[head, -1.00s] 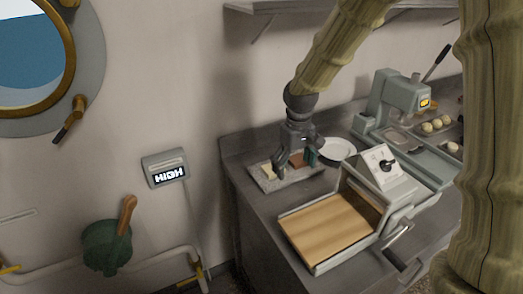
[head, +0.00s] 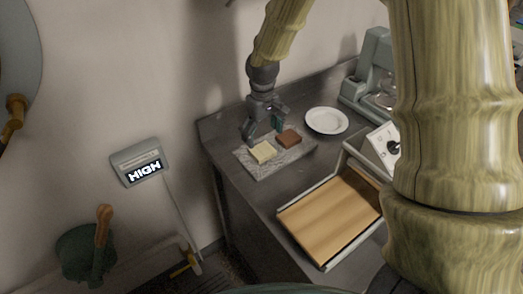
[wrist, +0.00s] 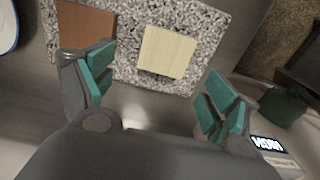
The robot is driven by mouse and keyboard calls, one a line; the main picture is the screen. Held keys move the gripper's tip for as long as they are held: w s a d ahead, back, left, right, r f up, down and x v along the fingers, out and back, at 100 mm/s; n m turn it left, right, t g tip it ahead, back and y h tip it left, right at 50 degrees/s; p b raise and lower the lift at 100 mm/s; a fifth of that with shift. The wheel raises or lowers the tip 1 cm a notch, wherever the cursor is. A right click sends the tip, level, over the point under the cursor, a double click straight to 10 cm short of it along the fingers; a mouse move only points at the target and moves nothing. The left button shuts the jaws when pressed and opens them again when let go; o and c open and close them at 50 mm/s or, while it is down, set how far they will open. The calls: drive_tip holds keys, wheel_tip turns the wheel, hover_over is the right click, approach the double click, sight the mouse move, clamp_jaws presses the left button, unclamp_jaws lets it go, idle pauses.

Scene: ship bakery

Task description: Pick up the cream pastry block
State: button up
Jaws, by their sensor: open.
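The cream pastry block (head: 262,152) lies on a speckled grey slab (head: 262,171) at the left end of the counter. It also shows in the wrist view (wrist: 168,52), ahead of and between my fingertips. A brown block (head: 289,138) lies beside it on the slab and shows at the upper left of the wrist view (wrist: 88,25). My gripper (head: 262,133) is open and empty, above and behind the cream block in the head view. Its teal finger pads (wrist: 155,95) stand wide apart in the wrist view, with no pad seen touching the block.
A white plate (head: 326,121) stands right of the slab. A machine with a wooden board (head: 328,216) stands in front of it. A grey mixer-like machine (head: 374,75) is at the back right. The wall is close behind my gripper. A "HIGH" display (head: 138,163) hangs at left.

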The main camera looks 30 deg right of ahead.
sight(263, 153)
drive_tip(key=shift+s+f, duration=0.25)
drive_tip(key=shift+s, duration=0.25)
drive_tip(key=f, duration=0.1)
drive_tip(key=f+p, duration=0.1)
drive_tip(key=shift+a+f, duration=0.2)
drive_tip(key=shift+f, duration=0.15)
drive_tip(key=shift+f+p, duration=0.45)
drive_tip(key=shift+f, duration=0.7)
drive_tip(key=c, duration=1.2)
